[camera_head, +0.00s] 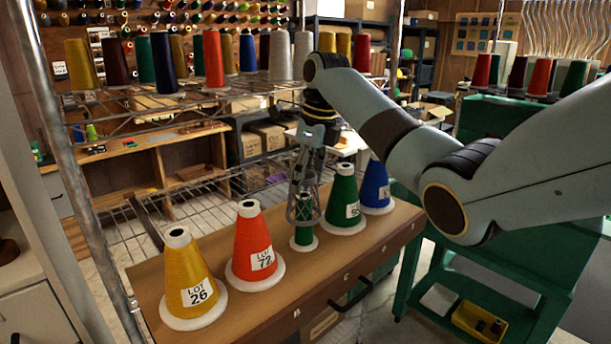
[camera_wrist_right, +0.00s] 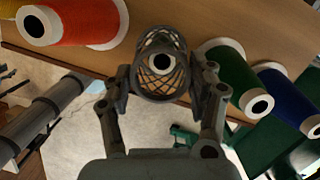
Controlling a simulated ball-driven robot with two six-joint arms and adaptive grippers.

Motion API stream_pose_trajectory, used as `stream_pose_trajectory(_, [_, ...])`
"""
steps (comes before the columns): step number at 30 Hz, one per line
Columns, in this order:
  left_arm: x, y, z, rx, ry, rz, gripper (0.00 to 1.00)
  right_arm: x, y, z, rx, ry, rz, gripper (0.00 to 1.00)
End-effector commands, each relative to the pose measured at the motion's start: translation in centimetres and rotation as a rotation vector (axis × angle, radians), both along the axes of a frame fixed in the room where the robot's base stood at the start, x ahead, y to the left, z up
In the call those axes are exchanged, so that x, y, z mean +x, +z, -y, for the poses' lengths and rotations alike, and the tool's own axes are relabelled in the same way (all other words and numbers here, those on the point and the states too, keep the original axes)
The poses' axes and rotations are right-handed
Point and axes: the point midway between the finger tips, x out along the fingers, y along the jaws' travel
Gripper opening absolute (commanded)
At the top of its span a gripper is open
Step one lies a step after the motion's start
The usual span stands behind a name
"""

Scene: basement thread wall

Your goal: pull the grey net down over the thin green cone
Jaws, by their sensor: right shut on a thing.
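The thin green cone (camera_head: 304,237) stands upright on a white base on the wooden shelf board, between the red and the wide green cones. The grey net (camera_head: 292,211) is an open mesh sleeve around the cone's upper part; green shows below its lower rim. My right gripper (camera_head: 305,188) comes from above and is shut on the net. In the right wrist view, my gripper (camera_wrist_right: 160,88) has a finger on each side of the net (camera_wrist_right: 146,84), and the thin green cone's white top (camera_wrist_right: 162,63) shows inside the ring. My left gripper is not in view.
The red cone (camera_head: 251,240) and yellow cone (camera_head: 187,275) stand to the left. The wide green cone (camera_head: 343,205) and blue cone (camera_head: 376,185) stand close on the right. A wire rack (camera_head: 200,128) with several cones is behind. The board (camera_head: 300,290) has bare room in front.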

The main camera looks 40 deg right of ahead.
Motion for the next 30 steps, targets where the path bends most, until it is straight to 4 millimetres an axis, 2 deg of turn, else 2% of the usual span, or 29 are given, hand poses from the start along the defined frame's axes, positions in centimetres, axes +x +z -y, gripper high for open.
stream_pose_trajectory(30, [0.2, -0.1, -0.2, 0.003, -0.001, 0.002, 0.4, 0.0, -2.5, 0.0, 0.0, 0.0, -0.001, 0.45])
